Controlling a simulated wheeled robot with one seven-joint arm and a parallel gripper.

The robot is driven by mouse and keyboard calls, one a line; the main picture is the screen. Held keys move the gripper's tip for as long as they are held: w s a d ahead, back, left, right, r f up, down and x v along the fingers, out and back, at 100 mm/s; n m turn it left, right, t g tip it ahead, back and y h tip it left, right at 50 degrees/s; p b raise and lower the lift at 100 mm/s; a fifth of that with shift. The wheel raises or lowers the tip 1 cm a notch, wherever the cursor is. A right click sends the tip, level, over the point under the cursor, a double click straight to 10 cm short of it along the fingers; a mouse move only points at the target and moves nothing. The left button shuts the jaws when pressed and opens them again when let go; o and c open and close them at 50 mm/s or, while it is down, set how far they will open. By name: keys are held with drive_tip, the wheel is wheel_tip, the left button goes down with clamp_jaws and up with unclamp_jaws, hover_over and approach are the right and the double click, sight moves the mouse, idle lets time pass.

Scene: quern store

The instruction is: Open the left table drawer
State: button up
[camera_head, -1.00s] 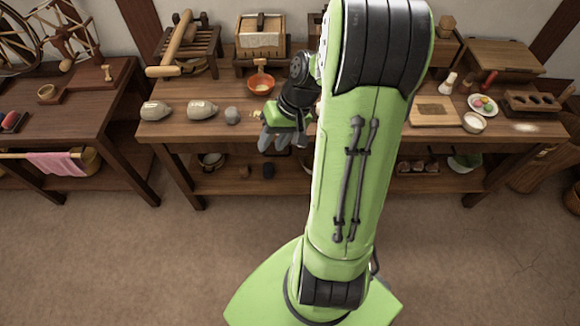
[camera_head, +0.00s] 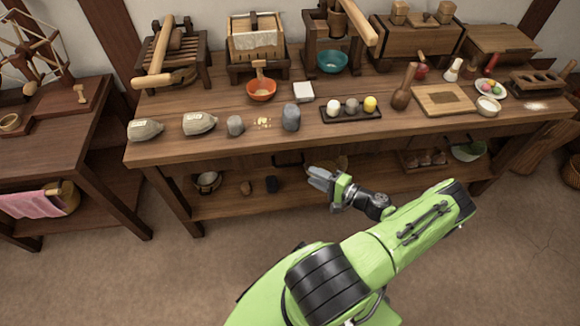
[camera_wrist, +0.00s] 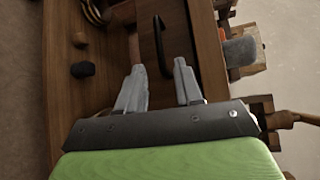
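The left table drawer (camera_wrist: 180,45) is a brown wooden front under the tabletop and looks closed. Its dark bar handle (camera_wrist: 157,42) shows in the wrist view, turned sideways there, just beyond my fingertips. In the head view the handle (camera_head: 288,160) is a dark bar below the table's front edge. My gripper (camera_head: 318,176) is in front of the table, to the right of the handle and a little lower in the picture. In the wrist view my gripper (camera_wrist: 159,66) is open and empty, with the handle's lower end lined up between its fingers. It seems apart from the handle.
The long table (camera_head: 400,140) carries sacks, grey stones, an orange bowl (camera_head: 261,89), a tray of balls (camera_head: 350,108) and wooden tools. A lower shelf (camera_head: 235,205) holds a pot and small dark items. A side table (camera_head: 50,145) stands left. The floor in front is clear.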

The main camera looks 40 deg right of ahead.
sight(290, 165)
drive_tip(key=b+x, duration=0.2)
drive_tip(key=x, duration=0.8)
drive_tip(key=shift+w+f, duration=0.1)
drive_tip(key=shift+w, duration=0.2)
clamp_jaws()
drive_tip(key=shift+a, duration=0.1)
